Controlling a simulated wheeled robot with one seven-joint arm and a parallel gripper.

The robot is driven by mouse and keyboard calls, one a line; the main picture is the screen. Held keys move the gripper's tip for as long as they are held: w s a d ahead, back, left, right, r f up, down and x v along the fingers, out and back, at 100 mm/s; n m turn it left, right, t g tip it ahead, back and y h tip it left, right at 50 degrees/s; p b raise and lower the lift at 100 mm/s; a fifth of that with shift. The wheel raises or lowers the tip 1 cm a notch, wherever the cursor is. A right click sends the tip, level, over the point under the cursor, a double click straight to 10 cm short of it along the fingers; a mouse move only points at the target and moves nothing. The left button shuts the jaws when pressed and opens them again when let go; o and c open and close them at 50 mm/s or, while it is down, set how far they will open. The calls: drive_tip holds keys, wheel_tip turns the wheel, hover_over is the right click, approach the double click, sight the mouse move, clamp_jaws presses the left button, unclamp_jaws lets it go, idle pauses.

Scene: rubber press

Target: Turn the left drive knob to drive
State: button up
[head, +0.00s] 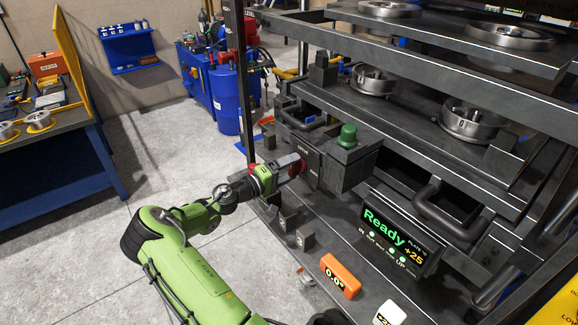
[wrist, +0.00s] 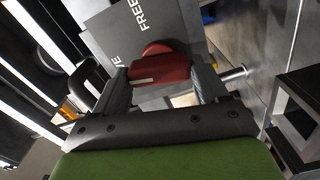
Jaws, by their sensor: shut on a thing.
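In the wrist view my gripper (wrist: 160,84) is shut on the knob, one finger on each side.
A green button (head: 347,136) stands on top of the box. Black handles (head: 440,212) and press plates stand close around. The floor at left is clear.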

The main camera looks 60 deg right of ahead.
drive_tip(key=shift+n+p, duration=0.45)
drive_tip(key=shift+n, duration=0.65)
drive_tip(key=shift+f, duration=0.1)
drive_tip(key=o, duration=1)
drive_tip(key=shift+w, duration=0.1)
drive_tip(key=v, duration=1.5)
drive_tip(key=shift+w+a+b, duration=0.15)
drive_tip(key=shift+a+b, duration=0.25)
